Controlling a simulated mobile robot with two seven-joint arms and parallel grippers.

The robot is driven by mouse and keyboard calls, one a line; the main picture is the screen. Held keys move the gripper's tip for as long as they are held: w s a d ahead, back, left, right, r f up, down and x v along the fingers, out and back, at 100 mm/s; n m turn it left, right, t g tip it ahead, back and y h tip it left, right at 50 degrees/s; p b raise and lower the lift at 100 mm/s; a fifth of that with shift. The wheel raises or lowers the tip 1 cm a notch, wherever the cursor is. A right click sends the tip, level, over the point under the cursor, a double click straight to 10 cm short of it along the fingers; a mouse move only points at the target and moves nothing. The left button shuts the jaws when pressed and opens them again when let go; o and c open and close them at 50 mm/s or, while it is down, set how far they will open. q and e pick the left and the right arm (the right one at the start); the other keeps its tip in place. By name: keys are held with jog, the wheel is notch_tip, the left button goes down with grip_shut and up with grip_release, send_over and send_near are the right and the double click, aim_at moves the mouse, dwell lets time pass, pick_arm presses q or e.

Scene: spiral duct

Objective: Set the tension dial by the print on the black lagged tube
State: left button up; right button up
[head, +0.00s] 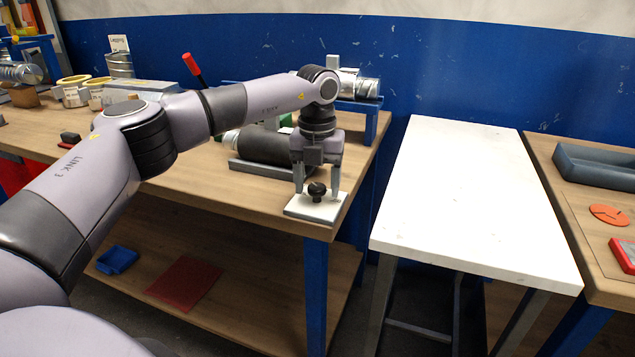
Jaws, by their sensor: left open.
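The tension dial is a black knob (317,191) on a white plate (300,207) at the front right corner of the wooden bench. My left gripper (317,193) points down over it, open, with one finger on each side of the knob. I cannot tell whether the fingers touch it. The black lagged tube (262,146) lies on the bench behind the gripper, in a grey cradle (252,174). My arm hides part of the tube, and no print on it can be read from here. My right gripper is not in view.
A white table (470,190) to the right is bare. A further bench holds a grey tray (598,166) and an orange disc (608,214). Tape rolls (74,91) and a red-handled tool (192,65) are at the back left. A blue bin (117,260) sits on the lower shelf.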

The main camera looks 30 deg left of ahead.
pick_arm(q)
jog(key=shift+f, duration=0.15)
jog(key=c, duration=1)
jog(key=shift+c, duration=0.2)
